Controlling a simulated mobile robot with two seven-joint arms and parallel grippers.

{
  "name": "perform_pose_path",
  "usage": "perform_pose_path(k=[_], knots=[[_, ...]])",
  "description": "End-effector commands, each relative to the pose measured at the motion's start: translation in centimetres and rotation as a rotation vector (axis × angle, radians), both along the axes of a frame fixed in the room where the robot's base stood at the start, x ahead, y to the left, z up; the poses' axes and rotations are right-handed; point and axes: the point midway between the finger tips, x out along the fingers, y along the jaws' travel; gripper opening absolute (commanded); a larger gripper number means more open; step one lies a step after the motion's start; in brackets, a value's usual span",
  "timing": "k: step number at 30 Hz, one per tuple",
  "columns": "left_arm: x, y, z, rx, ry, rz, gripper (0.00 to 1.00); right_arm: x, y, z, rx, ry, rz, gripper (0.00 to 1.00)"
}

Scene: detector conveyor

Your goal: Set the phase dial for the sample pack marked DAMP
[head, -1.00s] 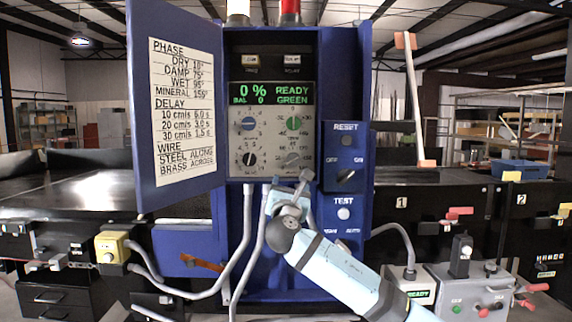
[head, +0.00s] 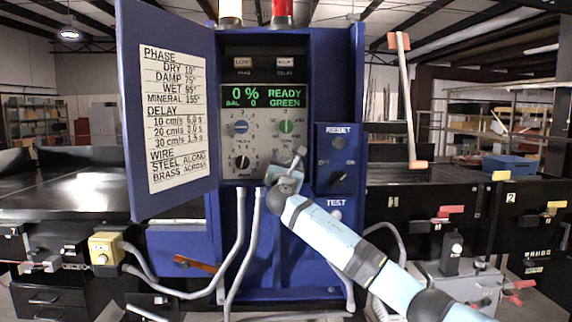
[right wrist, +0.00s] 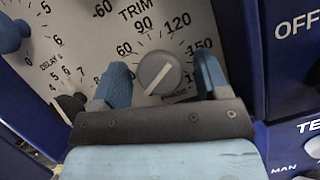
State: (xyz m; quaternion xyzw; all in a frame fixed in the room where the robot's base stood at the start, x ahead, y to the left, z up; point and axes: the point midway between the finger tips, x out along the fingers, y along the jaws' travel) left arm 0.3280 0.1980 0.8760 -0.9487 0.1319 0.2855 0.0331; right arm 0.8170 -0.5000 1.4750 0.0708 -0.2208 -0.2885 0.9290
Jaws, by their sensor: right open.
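The grey phase dial (right wrist: 158,73) sits at the lower right of the control panel, with 60, 90, 120 and 150 around it. Its white line slants from upper right to lower left. In the right wrist view my right gripper (right wrist: 162,82) is open, with one blue finger on each side of the dial; contact is unclear. In the head view this gripper (head: 291,163) covers most of the dial. The settings card (head: 172,118) on the open door reads DAMP 75°. The display (head: 263,97) reads 0 %, BAL 0, READY GREEN. My left gripper and the sample pack are not seen.
A blue knob (head: 240,127), a green knob (head: 286,127) and a black delay dial (head: 243,163) are close by on the panel. The open door (head: 130,110) stands left. The RESET and OFF/ON switch box (head: 339,135) juts out at right. Grey cables (head: 238,240) run below.

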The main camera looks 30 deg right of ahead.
Motion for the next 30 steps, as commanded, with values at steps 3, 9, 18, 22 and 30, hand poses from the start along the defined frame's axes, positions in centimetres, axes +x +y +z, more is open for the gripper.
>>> perform_pose_path(k=[3, 9, 18, 22, 30], knots=[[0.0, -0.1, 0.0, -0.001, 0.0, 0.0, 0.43, 0.0, 0.0, 0.0, 0.0, 0.0, 0.0, 0.64], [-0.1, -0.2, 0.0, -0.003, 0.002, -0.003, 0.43, 0.0, 0.0, 0.0, 0.0, 0.0, 0.0, 0.2], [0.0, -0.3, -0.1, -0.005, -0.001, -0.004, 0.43, 0.0, 0.0, -0.1, 0.023, -0.014, -0.001, 0.2], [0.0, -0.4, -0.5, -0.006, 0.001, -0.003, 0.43, 0.0, 0.1, -0.2, 0.069, -0.041, 0.001, 0.2], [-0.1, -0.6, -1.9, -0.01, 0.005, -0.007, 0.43, 0.1, 0.2, -0.3, 0.243, -0.147, 0.001, 0.2]])
